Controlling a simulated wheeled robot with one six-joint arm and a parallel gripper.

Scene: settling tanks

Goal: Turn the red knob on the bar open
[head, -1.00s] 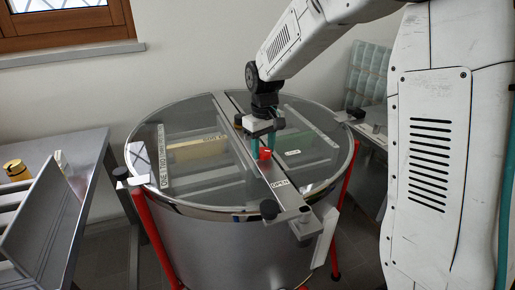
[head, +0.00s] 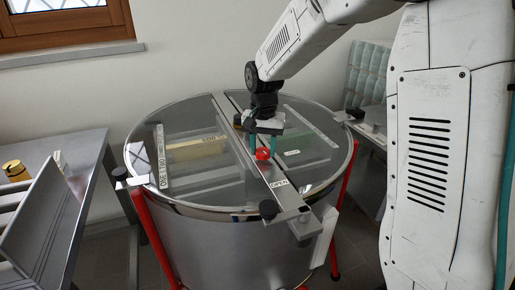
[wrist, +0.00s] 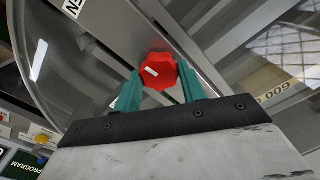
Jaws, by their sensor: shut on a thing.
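The red knob (head: 263,154) sits on the metal bar (head: 240,134) that crosses the clear lid of the round steel tank (head: 240,245). A white OPEN label (head: 279,183) is on the bar, nearer the front than the knob. My gripper (head: 263,152) points down at the knob with its teal fingers on either side. In the wrist view, the red knob (wrist: 158,72) has a white mark on its top and sits between the teal fingertips (wrist: 157,76). My gripper is shut on the knob.
A grey table (head: 85,165) with a yellow-capped jar (head: 15,170) and a slotted metal rack (head: 40,220) stands at the left. Black clamp knobs (head: 269,209) sit on the bar's front end and the tank rim. Red legs (head: 155,240) hold the tank.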

